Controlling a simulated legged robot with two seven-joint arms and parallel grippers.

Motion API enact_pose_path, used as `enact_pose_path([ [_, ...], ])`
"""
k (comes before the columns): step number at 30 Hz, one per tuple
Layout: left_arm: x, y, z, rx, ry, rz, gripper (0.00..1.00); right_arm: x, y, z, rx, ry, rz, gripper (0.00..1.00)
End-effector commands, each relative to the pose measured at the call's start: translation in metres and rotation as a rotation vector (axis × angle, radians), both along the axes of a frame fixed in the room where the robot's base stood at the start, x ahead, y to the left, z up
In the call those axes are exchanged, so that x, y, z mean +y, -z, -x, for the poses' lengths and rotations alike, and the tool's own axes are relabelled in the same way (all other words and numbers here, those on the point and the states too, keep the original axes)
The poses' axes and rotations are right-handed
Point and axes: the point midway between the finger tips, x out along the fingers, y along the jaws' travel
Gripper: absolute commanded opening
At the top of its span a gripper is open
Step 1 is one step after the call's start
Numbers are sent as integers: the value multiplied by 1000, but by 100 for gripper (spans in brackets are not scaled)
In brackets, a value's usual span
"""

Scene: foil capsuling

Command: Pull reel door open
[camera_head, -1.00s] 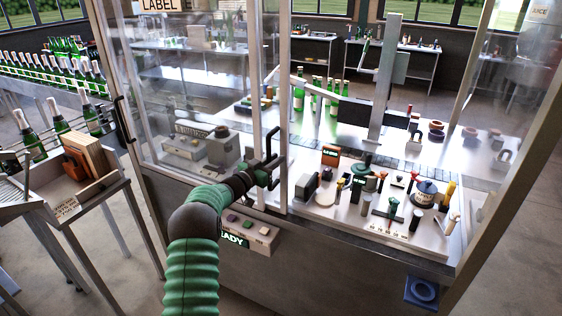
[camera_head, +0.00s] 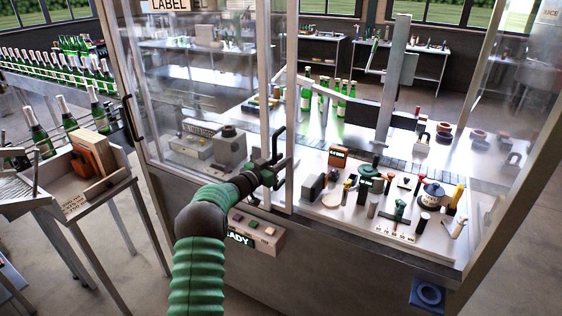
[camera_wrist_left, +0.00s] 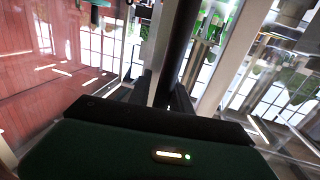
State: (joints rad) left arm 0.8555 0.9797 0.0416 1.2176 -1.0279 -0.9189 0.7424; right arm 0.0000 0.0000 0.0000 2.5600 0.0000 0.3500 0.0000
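The glazed door (camera_head: 195,90) with a metal frame stands at the left front of the machine and looks closed. A black upright bar handle (camera_head: 280,141) sits by its right edge. My left gripper (camera_head: 270,174) is at the lower part of this handle, its black fingers on either side of the bar. In the left wrist view the dark handle bar (camera_wrist_left: 179,45) runs down between the fingers (camera_wrist_left: 160,98), which look shut on it; the contact itself is partly hidden. My right gripper is not in view.
A second handle (camera_head: 130,118) is on the left post. A button box (camera_head: 257,232) with a lit sign juts out below my left arm. A side table (camera_head: 100,188) with a wooden box stands at left. Tools crowd the open worktop (camera_head: 330,218) at right.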

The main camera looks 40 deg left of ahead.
Motion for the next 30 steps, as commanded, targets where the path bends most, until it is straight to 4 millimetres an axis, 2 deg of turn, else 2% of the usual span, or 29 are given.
enact_pose_path([
  [4,0,0,8,0,-1,0,25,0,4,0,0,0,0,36],
  [7,-2,2,26,1,-3,0,25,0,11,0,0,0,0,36],
  [15,-7,4,106,0,-5,-1,25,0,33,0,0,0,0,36],
  [21,-11,4,151,1,-1,0,25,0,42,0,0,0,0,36],
  [25,-12,3,164,1,-1,1,25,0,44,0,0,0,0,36],
  [30,-12,2,167,1,0,2,25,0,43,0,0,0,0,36],
])
